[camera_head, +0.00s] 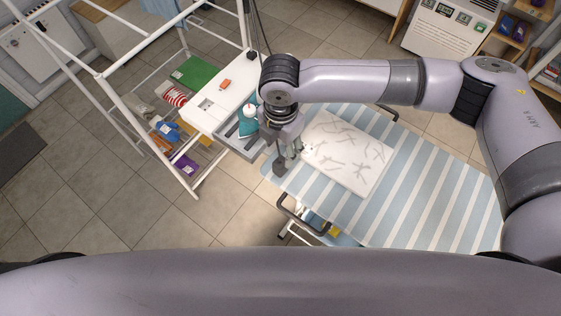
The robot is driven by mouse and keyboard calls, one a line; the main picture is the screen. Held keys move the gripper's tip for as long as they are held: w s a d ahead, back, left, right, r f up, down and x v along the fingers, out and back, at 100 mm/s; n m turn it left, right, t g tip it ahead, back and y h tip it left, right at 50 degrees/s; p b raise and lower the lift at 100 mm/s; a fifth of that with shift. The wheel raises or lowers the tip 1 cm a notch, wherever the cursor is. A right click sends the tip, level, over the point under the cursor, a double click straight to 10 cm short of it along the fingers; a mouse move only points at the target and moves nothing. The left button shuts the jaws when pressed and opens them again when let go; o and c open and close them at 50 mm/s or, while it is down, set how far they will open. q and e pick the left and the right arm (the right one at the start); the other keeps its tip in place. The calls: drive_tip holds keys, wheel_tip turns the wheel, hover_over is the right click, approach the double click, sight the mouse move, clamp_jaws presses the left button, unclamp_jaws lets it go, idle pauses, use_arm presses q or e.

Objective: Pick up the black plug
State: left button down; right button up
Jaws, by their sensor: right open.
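My right gripper (288,156) hangs down from the arm that comes in from the right. It is open, with its fingers over the left end of the blue-and-white striped board (432,185), beside a white patterned cloth or pillow (345,150). I see nothing clearly held between the fingers. I cannot pick out a black plug for certain; the gripper and forearm hide part of the grey basin edge (236,143) and the area around it. My left gripper is not in view.
A white-framed rack stands at the left, with a white top (212,103) bearing an orange item (225,84) and a white bottle (249,110). Coloured packets lie on its lower shelf, including a purple one (185,163). Tiled floor (110,205) is clear at the lower left.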

sight(281, 161)
wheel_tip(281, 161, down, 3)
wheel_tip(281, 161, down, 5)
drive_tip(key=shift+r+p, duration=0.1)
drive_tip(key=shift+p, duration=1.1)
drive_tip(key=shift+f, duration=0.3)
drive_tip(key=shift+c, duration=0.4)
clamp_jaws()
drive_tip(key=shift+r, duration=0.1)
